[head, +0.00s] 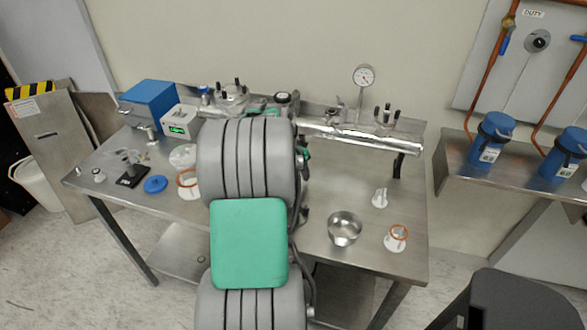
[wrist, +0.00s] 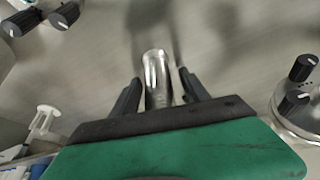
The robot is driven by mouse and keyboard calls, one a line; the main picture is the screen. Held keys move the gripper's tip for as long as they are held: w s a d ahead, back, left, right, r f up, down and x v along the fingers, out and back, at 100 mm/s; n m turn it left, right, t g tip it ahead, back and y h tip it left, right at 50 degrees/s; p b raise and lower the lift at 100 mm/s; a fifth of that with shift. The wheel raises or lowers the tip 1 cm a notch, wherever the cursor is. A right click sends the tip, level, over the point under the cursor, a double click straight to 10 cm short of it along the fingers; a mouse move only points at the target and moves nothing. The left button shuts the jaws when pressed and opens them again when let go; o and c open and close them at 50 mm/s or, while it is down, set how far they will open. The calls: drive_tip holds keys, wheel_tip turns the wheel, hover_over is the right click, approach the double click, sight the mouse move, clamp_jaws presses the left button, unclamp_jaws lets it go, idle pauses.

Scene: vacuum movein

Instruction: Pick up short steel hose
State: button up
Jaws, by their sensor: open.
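In the wrist view, a shiny steel cylindrical piece (wrist: 156,72), which looks like the short steel hose, lies between the two dark fingers of my gripper (wrist: 161,77). The fingers are open, one on each side, with small gaps showing beside the steel. Its lower end is hidden behind the gripper's dark front edge. In the head view my arm covers the middle of the workbench (head: 340,185), so the gripper and this piece are hidden there.
Black knobs (wrist: 300,82) on a round steel part stand right of my gripper; more knobs (wrist: 65,15) are upper left. A gauge (head: 364,76) and blue box (head: 150,98) stand behind.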

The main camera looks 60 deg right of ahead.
clamp_jaws()
idle(0.5)
drive_tip(key=shift+r, duration=0.1)
